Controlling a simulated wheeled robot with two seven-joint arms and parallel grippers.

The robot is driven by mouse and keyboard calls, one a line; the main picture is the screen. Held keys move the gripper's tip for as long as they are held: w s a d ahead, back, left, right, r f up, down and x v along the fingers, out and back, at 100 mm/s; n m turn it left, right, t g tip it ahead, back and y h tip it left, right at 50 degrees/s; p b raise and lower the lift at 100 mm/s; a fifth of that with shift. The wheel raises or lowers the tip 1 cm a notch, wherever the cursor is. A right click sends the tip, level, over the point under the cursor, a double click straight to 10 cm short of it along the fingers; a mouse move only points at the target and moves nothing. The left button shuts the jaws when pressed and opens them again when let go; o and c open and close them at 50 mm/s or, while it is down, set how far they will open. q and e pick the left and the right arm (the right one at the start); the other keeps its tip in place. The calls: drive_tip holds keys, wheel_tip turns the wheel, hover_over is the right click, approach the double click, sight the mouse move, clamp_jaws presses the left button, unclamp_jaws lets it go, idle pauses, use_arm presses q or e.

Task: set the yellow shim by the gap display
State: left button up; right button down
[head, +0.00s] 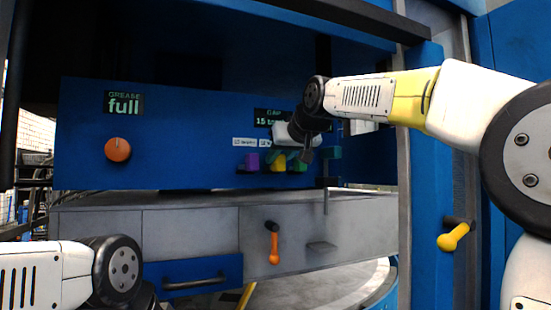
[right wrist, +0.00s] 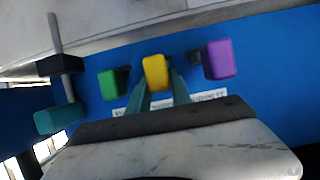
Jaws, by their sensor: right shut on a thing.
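The yellow shim (right wrist: 156,73) is a small block between the fingertips of my right gripper (right wrist: 160,88) in the right wrist view. The gripper is shut on it. In the head view my right gripper (head: 304,148) reaches in front of the blue panel, and the yellow shim (head: 278,163) shows just left of it. The gap display (head: 266,117) is above, with "15" readable and the rest of its text hidden by my right arm. My left arm is at the lower left of the head view; its fingers are out of frame.
A purple block (right wrist: 219,59) and a green block (right wrist: 113,84) flank the yellow shim. A teal block (right wrist: 58,119) is beside a grey rod. An orange handle (head: 273,243) hangs below.

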drive_tip(key=shift+s+d, duration=0.3)
drive_tip(key=shift+s, duration=0.3)
drive_tip(key=c, duration=1.2)
unclamp_jaws()
drive_tip(key=shift+o, duration=0.2)
drive_tip(key=shift+s, duration=0.1)
drive_tip(key=v, duration=0.7)
drive_tip(key=shift+s+d, duration=0.15)
drive_tip(key=shift+s, duration=0.15)
drive_tip(key=shift+r, duration=0.1)
